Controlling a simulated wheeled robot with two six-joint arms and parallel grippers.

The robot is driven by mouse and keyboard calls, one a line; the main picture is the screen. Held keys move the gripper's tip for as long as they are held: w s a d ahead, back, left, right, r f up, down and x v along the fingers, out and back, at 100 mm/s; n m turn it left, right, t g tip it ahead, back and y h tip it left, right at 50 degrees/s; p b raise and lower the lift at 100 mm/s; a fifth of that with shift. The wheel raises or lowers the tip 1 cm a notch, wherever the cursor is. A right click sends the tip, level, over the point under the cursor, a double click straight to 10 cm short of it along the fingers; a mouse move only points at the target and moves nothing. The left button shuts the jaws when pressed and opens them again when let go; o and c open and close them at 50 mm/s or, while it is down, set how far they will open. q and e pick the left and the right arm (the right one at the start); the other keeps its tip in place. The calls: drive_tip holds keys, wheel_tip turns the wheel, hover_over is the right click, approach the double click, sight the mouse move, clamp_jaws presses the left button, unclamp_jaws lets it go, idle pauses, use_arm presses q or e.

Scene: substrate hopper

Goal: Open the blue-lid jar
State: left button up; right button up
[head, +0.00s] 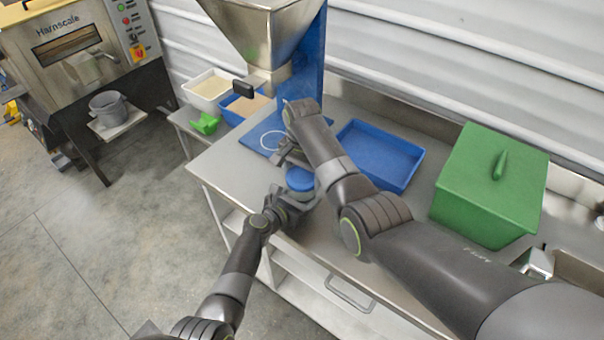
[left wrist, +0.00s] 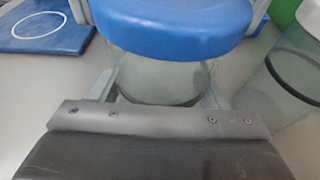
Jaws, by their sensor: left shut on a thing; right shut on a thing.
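The blue-lid jar stands on the steel bench, its blue lid (head: 300,179) showing between my two grippers. In the left wrist view the lid (left wrist: 175,30) sits on top of the clear jar body (left wrist: 165,82). My left gripper (head: 290,203) is shut on the jar body from the near side, one finger on each side below the lid. My right gripper (head: 290,154) reaches in from behind at lid height and is shut on the lid. Its exact contact is partly hidden by my right arm.
A blue mat with a white ring (head: 272,141) lies behind the jar, under the steel hopper (head: 258,30). A blue tray (head: 417,160) and a green lidded box (head: 480,195) stand to the right. A clear container (left wrist: 292,75) is close right in the left wrist view.

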drive_tip(key=n, duration=1.2)
drive_tip(key=shift+n, duration=0.4)
drive_tip(key=n, duration=0.4)
drive_tip(key=shift+r+n, duration=0.1)
drive_tip(key=shift+n, duration=0.2)
drive_tip(key=n, duration=0.4)
drive_tip(key=shift+n, duration=0.4)
drive_tip(key=n, duration=0.4)
drive_tip(key=shift+n, duration=0.3)
drive_tip(key=n, duration=0.4)
drive_tip(key=shift+n, duration=0.4)
drive_tip(key=n, duration=0.3)
drive_tip(key=shift+n, duration=0.4)
